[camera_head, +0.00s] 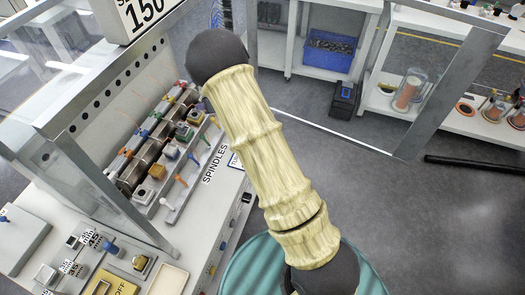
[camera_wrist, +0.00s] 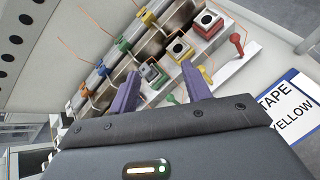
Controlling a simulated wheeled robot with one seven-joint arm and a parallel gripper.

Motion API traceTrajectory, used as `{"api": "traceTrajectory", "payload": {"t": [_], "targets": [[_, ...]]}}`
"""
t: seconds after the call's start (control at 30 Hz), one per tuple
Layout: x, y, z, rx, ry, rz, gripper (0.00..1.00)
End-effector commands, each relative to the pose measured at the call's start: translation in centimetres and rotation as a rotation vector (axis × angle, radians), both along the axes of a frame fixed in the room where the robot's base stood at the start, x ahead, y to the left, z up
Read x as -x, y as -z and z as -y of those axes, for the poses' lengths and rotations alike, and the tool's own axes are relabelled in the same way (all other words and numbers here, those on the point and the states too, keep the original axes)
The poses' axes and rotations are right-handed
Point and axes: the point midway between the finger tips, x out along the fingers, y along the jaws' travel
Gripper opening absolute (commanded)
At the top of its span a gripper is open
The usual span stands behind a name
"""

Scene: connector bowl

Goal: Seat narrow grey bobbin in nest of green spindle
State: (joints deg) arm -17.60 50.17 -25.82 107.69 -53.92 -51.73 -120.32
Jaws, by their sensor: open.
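In the wrist view my gripper (camera_wrist: 160,69) is open, with its two purple fingers apart over the spindle rack. Green parts show at the rack's back row (camera_wrist: 123,45) and as a small green peg (camera_wrist: 171,98) near the right finger; which belongs to the green spindle's nest is unclear. In the head view the rack (camera_head: 172,214) is at left, with a green peg (camera_head: 193,157) along its front. My gripper does not show there.
A yellow-topped block (camera_wrist: 180,48) and a red-topped block (camera_wrist: 207,20) sit farther along the rack. Yellow (camera_wrist: 206,73) and red (camera_wrist: 237,42) pegs stand in front. A "TAPE YELLOW" label (camera_wrist: 288,105) lies right.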

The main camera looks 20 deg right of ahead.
Motion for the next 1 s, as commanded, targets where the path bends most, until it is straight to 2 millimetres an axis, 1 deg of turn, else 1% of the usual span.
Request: {"api": "traceTrajectory", "payload": {"t": [0.03, 0.1, 0.17, 0.2, 0.27, 0.37, 0.4, 0.47, 0.57, 0.6, 0.67, 0.73, 0.87, 0.9, 1.0], "targets": [[0.2, -1.4, 1.3, -0.069, 0.127, -0.047, 0.48], [0.7, -2.7, 2.9, -0.179, 0.316, -0.123, 0.48], [1.5, -3.7, 4.3, -0.277, 0.475, -0.187, 0.48], [2.1, -4.3, 5.2, -0.344, 0.579, -0.228, 0.48], [3.3, -5.1, 6.4, -0.449, 0.735, -0.291, 0.48], [5.7, -6.2, 8.1, -0.627, 0.987, -0.390, 0.48], [6.8, -6.6, 8.7, -0.699, 1.090, -0.429, 0.48], [8.7, -7.1, 9.4, -0.807, 1.239, -0.486, 0.48], [12.2, -7.8, 10.3, -0.983, 1.489, -0.574, 0.48], [13.7, -8.0, 10.5, -1.054, 1.587, -0.606, 0.48], [16.1, -8.3, 10.8, -1.156, 1.737, -0.652, 0.48], [19.0, -8.6, 10.8, -1.273, 1.913, -0.700, 0.48], [24.8, -8.9, 10.4, -1.474, 2.247, -0.765, 0.48], [26.6, -9.0, 10.2, -1.528, 2.348, -0.776, 0.48], [30.2, -9.1, 9.6, -1.632, 2.560, -0.785, 0.48]]}}
